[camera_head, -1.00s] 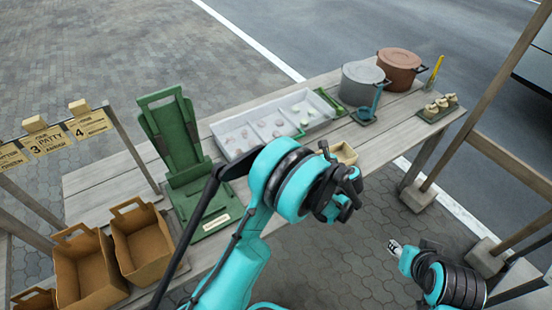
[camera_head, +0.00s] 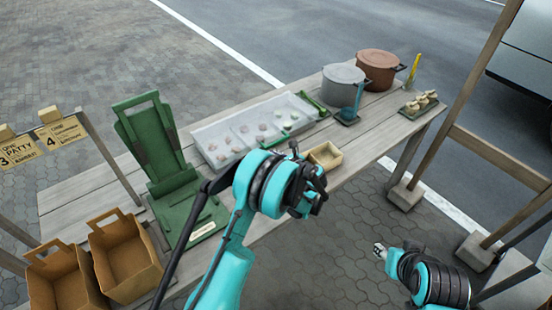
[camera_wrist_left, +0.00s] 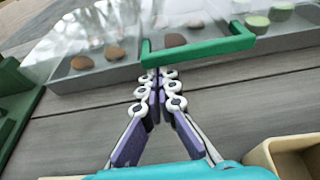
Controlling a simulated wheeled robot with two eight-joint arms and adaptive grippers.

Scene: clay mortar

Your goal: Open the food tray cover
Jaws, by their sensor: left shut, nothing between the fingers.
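The food tray (camera_head: 207,151) lies on the wooden table, with a clear cover and several small food pieces inside. Its green front handle (camera_head: 274,139) shows just past my left wrist. In the left wrist view the green handle (camera_wrist_left: 200,50) runs across the tray's front edge under the see-through cover. My left gripper (camera_wrist_left: 160,74) is shut and empty, its tips just below the handle's left part; I cannot tell if they touch. In the head view its fingers are mostly hidden by the wrist. My right gripper (camera_head: 379,249) hangs low, away from the table; its jaw state is unclear.
A green press-like stand (camera_head: 155,140) is left of the tray. A grey pot (camera_head: 342,86) and brown pot (camera_head: 378,68) stand behind right. A small wooden box (camera_head: 325,157) sits near my left wrist. Paper bags (camera_head: 123,255) and a wooden post (camera_head: 470,100) flank the table.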

